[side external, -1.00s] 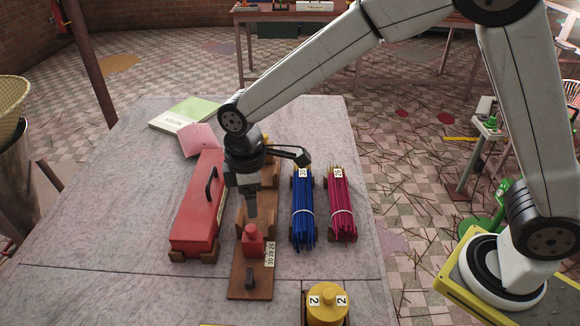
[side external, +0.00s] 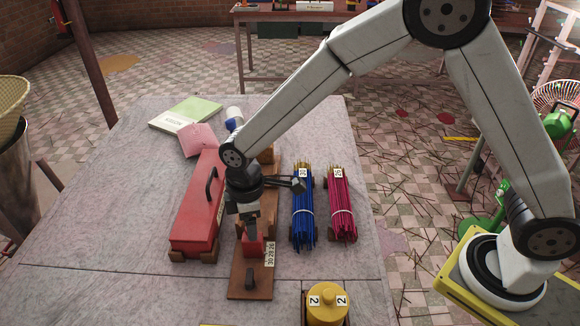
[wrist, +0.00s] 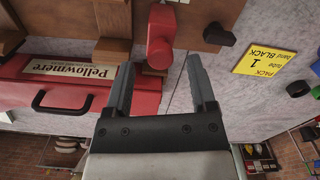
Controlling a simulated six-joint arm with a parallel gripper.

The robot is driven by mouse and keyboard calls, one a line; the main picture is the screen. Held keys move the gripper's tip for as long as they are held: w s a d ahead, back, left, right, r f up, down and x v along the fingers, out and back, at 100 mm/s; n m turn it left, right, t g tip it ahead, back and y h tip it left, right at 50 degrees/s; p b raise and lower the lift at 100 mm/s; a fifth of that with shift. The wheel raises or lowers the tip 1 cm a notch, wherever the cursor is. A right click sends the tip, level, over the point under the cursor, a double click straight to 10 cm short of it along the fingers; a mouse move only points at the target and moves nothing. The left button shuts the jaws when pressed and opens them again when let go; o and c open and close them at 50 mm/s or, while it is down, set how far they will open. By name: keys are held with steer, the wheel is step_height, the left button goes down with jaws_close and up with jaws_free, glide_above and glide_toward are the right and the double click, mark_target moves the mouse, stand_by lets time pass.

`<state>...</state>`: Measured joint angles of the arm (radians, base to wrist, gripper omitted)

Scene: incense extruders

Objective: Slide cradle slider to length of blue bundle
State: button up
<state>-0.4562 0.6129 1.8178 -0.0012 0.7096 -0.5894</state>
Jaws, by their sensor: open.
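The cradle (side external: 262,285) is a long wooden board with a white number scale (side external: 270,254) along its right edge. Its red slider (side external: 253,247) sits near the front part of the board, partly hidden by my gripper. My gripper (side external: 250,236) points down just over the slider, its fingers overlapping the slider's upper part in the side view. In the wrist view my gripper (wrist: 160,65) is open, and the slider's red knob (wrist: 161,36) lies ahead of and between the fingertips. The blue bundle (side external: 303,215), with a white band and number tag, lies right of the cradle.
A red box with a black handle (side external: 193,225) stands close left of the cradle. A magenta bundle (side external: 342,208) lies right of the blue one. A yellow weight (side external: 327,305) stands at the front right. A yellow card (wrist: 262,63) shows in the wrist view.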

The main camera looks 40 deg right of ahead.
steer(key=shift+f, duration=0.7)
steer(key=shift+c, duration=0.2)
jaws_close()
stand_by(0.9)
